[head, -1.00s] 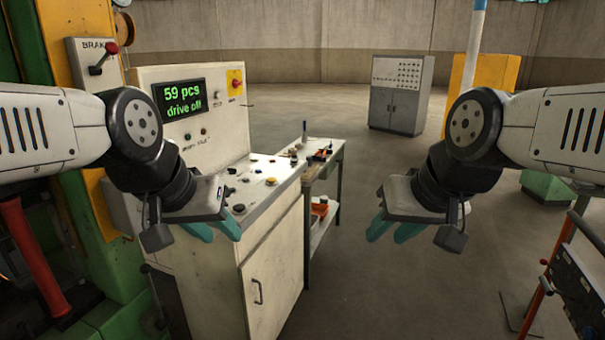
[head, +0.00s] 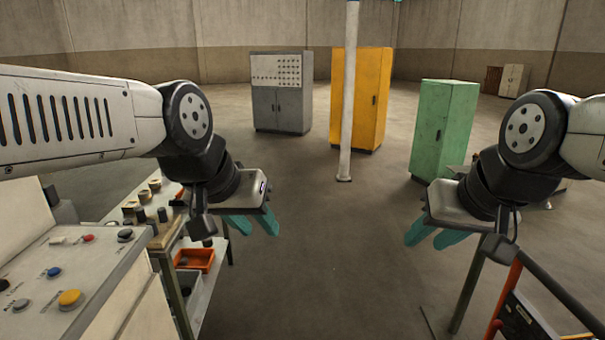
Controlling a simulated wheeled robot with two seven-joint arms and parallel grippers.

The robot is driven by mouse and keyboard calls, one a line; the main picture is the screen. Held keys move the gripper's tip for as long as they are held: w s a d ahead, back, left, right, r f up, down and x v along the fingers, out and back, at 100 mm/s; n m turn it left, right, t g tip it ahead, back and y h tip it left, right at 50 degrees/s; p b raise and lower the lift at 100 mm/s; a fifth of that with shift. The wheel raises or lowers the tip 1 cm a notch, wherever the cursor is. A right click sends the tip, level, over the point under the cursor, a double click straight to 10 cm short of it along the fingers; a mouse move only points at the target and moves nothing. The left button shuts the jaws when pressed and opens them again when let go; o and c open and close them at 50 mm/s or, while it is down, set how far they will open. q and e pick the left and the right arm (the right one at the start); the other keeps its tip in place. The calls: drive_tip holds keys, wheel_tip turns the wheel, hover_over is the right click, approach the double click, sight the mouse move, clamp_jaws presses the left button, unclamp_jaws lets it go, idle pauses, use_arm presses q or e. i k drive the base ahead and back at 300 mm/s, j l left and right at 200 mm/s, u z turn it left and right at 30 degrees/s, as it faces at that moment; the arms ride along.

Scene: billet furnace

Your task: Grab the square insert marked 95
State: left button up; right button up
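I cannot make out a square insert marked 95 in the head view. Several small dark and brass-coloured parts (head: 147,192) stand on top of a workbench (head: 168,236) at the left; they are too small to read, and my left arm hides some of the bench top. My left gripper (head: 252,226), with teal fingers, is in the air to the right of the bench. Its fingers are apart and nothing is between them. My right gripper (head: 434,233) is in the air at the right, its fingers also apart and empty.
A control desk (head: 90,265) with buttons stands at the lower left, beside the bench. An orange bin (head: 195,260) sits on the bench's lower shelf. Grey (head: 281,105), yellow (head: 372,95) and green (head: 442,125) cabinets and a white post (head: 348,110) stand ahead. An orange-railed frame (head: 540,300) is at lower right. The middle floor is clear.

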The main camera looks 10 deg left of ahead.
sight(130, 207)
drive_tip(key=i+u, duration=0.25)
drive_tip(key=i, duration=0.35)
drive_tip(key=i+l+u, duration=0.25)
drive_tip(key=i, duration=0.35)
drive_tip(key=i+u, duration=0.2)
drive_tip(key=u, duration=0.25)
drive_tip(key=i+u, duration=0.2)
drive_tip(key=u, duration=0.2)
drive_tip(key=i+l+u, duration=0.1)
drive_tip(key=u, duration=0.35)
drive_tip(key=i+l+u, duration=0.2)
drive_tip(key=u, duration=0.25)
drive_tip(key=i+l+u, duration=0.15)
drive_tip(key=u, duration=0.25)
drive_tip(key=i+l+u, duration=0.25)
drive_tip(key=u, duration=0.15)
drive_tip(key=i+l+u, duration=0.4)
drive_tip(key=k+j, duration=0.05)
drive_tip(key=k, duration=0.05)
